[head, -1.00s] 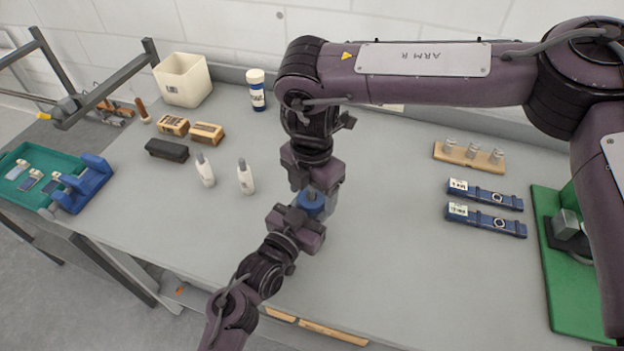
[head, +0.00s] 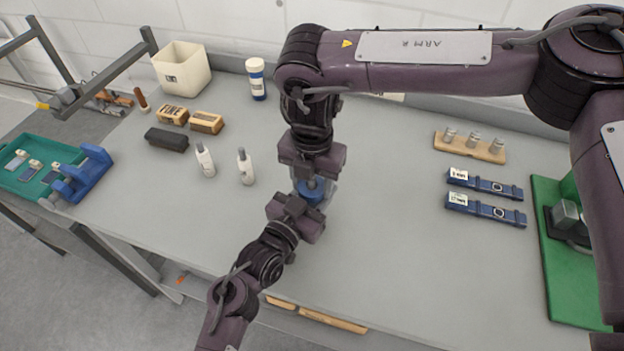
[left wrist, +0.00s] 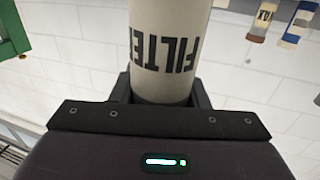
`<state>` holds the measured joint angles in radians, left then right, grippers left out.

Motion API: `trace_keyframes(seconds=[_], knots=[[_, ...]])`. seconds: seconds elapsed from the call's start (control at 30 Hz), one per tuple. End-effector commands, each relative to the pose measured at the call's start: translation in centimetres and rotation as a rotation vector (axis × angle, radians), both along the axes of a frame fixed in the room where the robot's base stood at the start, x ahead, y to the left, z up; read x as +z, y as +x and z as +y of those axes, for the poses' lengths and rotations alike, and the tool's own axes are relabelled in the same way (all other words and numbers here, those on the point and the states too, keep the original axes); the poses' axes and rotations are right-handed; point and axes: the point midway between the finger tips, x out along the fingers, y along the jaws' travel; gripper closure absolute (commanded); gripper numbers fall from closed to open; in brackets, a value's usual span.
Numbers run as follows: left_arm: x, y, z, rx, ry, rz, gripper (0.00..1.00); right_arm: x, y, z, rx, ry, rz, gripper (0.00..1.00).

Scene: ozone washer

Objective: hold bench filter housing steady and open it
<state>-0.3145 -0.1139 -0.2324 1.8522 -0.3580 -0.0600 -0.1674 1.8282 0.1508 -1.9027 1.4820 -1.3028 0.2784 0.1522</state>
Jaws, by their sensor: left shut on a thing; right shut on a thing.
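The bench filter housing has a blue top (head: 309,192) with a grey knob, seen in the head view between my two grippers. Its pale cylindrical body (left wrist: 168,50), marked FILTER, fills the middle of the left wrist view. My left gripper (head: 298,212) is shut around the body, low and from the front. My right gripper (head: 312,178) reaches down from above and is shut on the housing's blue top. The fingers and arms hide much of the housing, and I cannot tell whether the top is apart from the body.
Two white bottles (head: 245,167) stand left of my grippers, with a dark block (head: 166,139) and wooden blocks (head: 207,122) behind. The bench's front middle is clear.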

Motion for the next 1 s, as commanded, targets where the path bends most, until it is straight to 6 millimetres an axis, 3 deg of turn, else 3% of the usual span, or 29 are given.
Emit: trace_keyframes(seconds=[0.1, 0.3, 0.67, 0.7, 0.87, 1.0], knots=[[0.05, 0.05, 0.05, 0.002, -0.001, -0.001, 1.0, 0.02, -0.01, -0.03, 0.241, -0.001, 0.002, 0.78], [0.05, 0.05, 0.06, 0.002, -0.001, -0.001, 1.0, 0.04, -0.01, -0.04, 0.525, -0.002, 0.001, 0.78], [0.04, 0.06, 0.09, 0.003, -0.001, -0.001, 1.0, 0.03, 0.0, -0.08, 0.582, -0.003, 0.002, 0.78], [0.04, 0.06, 0.09, 0.003, -0.001, -0.001, 1.0, 0.03, 0.01, -0.08, 0.582, -0.003, 0.002, 0.49], [0.04, 0.05, 0.09, 0.002, -0.001, -0.001, 1.0, 0.03, 0.01, -0.06, 0.581, -0.002, 0.001, 0.29], [0.04, 0.03, 0.04, 0.001, -0.001, -0.001, 1.0, 0.04, 0.0, -0.01, 0.582, -0.001, 0.001, 0.29]])
